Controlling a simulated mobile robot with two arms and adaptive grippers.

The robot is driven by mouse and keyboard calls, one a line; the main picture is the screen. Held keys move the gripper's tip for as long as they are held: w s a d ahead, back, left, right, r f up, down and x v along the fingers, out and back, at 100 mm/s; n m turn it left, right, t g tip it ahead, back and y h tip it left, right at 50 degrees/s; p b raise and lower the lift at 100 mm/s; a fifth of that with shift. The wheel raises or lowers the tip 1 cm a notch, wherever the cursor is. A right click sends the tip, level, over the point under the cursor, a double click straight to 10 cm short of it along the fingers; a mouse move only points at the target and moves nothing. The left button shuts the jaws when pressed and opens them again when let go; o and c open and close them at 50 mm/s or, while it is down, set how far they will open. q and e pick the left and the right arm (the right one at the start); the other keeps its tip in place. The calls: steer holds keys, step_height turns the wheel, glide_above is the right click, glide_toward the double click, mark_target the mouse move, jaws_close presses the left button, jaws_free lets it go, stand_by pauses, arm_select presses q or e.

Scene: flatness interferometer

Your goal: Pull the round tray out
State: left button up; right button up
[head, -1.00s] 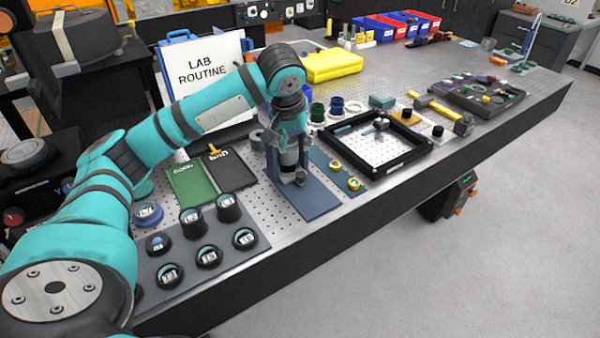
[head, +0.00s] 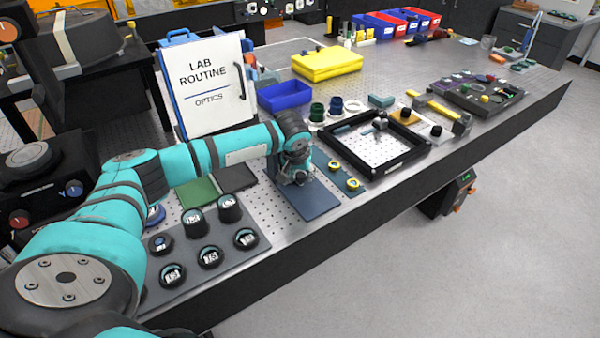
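My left arm comes in from the left, and its gripper (head: 297,175) is low over the blue base plate (head: 318,203) of the instrument standing near the table's front edge. The wrist and gripper cover most of that instrument. I cannot make out a round tray there; it is hidden or too small to tell. The fingers are too small and overlapped to show whether they are open or shut, or whether they touch anything. My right gripper is not in view.
A grey mat (head: 222,270) with several black round mounts lies left of the base plate. A strip with yellow rings (head: 352,184) and a black square frame (head: 418,161) stand to its right. A blue bin (head: 284,96) and the lab routine board (head: 213,85) stand behind.

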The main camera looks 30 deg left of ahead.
arm_select(q)
steer(key=shift+c, duration=0.5)
jaws_close()
steer(key=s+d+p, duration=0.1)
steer(key=d+p, duration=0.1)
steer(key=s+d+p, duration=0.1)
steer(key=d, duration=0.2)
steer(key=s+d+p, duration=0.1)
steer(key=d+p, duration=0.1)
steer(key=d, duration=0.1)
steer(key=shift+s+r+p, duration=0.15)
steer(key=shift+r+p, duration=0.05)
steer(key=shift+p, duration=0.1)
steer(key=shift+s+d+f, duration=0.1)
steer(key=shift+d+f, duration=0.05)
steer(key=shift+d, duration=0.1)
steer(key=shift+a, duration=0.1)
steer(key=shift+o, duration=0.5)
jaws_free()
